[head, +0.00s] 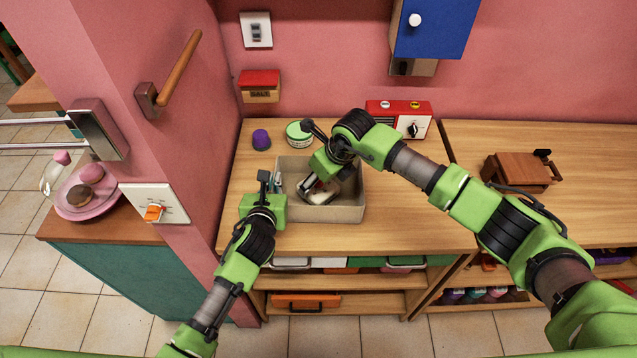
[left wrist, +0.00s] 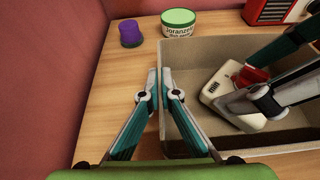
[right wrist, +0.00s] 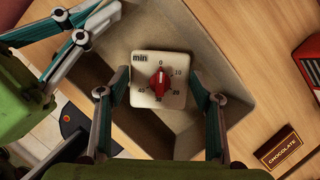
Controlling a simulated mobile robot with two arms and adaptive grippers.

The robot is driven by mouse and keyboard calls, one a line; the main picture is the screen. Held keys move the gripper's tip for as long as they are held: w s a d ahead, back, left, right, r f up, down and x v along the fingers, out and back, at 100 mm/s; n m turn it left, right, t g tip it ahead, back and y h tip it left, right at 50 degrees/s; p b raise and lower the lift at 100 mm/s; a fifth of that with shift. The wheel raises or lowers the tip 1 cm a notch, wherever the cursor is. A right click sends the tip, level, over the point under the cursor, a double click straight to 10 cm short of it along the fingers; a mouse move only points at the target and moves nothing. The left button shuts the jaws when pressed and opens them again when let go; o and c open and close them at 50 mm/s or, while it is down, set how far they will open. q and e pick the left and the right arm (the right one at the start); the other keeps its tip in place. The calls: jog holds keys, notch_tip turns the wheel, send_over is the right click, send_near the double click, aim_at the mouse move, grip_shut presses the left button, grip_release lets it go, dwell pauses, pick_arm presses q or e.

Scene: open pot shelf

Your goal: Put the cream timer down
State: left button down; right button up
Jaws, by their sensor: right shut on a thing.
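The cream timer (right wrist: 145,92), a square block with a red dial, is inside the beige bin (head: 347,213) on the wooden counter. It also shows in the head view (head: 322,198) and, tilted, in the left wrist view (left wrist: 222,97). My right gripper (right wrist: 163,80) reaches down into the bin and is shut on the timer. I cannot tell whether the timer touches the bin floor. My left gripper (left wrist: 159,75) is by the bin's left wall, its fingertips together and nothing seen between them; in the head view its fingertips are partly hidden.
A purple cup (head: 261,139) and a green-lidded jar (head: 298,133) stand behind the bin. A red-and-white radio-like box (head: 402,115) is at the back right. A brown wooden box (head: 520,172) sits further right.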

jog(key=shift+f, duration=0.75)
jog(key=shift+f, duration=0.1)
jog(key=o, duration=1.3)
jog(key=shift+f, duration=0.1)
jog(key=shift+c, duration=0.2)
jog(key=shift+r, duration=0.5)
jog(key=v, duration=1.1)
jog(key=shift+s+r, duration=0.15)
pick_arm(q)
jog(key=c, duration=2.7)
grip_release()
jog(key=shift+c, duration=0.2)
pick_arm(e)
jog(key=shift+d, duration=0.15)
